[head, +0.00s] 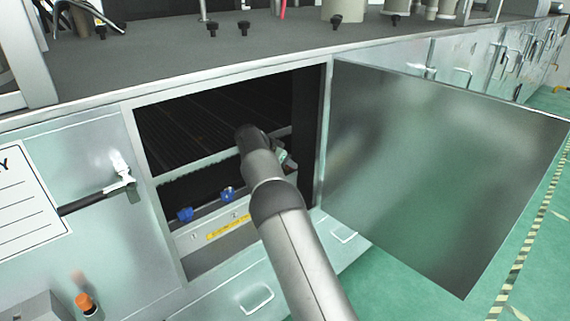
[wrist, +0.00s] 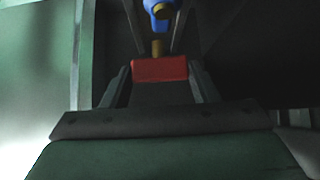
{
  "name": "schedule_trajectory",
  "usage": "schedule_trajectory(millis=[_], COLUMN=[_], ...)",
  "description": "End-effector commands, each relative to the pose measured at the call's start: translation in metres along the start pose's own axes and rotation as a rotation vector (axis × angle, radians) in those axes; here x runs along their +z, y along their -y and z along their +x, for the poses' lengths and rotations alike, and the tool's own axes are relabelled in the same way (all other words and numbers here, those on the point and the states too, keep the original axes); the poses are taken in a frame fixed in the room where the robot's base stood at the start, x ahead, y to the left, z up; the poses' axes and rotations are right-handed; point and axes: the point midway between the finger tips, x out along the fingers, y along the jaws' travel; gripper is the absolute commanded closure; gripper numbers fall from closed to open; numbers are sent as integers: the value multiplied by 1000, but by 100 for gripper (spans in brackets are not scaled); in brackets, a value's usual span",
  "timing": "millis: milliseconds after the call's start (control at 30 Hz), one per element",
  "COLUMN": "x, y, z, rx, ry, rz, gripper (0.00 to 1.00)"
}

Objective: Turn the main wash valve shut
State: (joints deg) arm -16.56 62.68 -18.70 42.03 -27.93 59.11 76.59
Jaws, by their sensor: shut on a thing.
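In the wrist view, a red block-like handle (wrist: 160,67) sits between the two fingers of my gripper (wrist: 160,77), which is shut on it. A brass-coloured stem (wrist: 157,47) shows just beyond the red handle. Farther along is a blue fitting (wrist: 158,8) with a brass-coloured part, cut off by the top edge. I cannot read any label on the valve. In the head view, my arm reaches into the open cabinet, and it hides the gripper and the red handle.
The cabinet opening (head: 205,118) is dark inside, with two blue parts (head: 185,214) (head: 228,193) low at the front. A yellow label (head: 228,228) is below them. The metal door (head: 430,170) stands open to the right. A drop-down panel (head: 255,285) lies below the opening.

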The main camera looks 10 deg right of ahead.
Motion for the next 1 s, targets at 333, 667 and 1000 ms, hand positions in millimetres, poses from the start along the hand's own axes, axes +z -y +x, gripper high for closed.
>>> schedule_trajectory(millis=[333, 667, 1000], x=[-1, -1, 0], y=[1, 1, 2], z=[-2, -1, -7], rx=[64, 63, 62], ry=[0, 0, 0], rz=[67, 66, 64], gripper=[68, 24, 24])
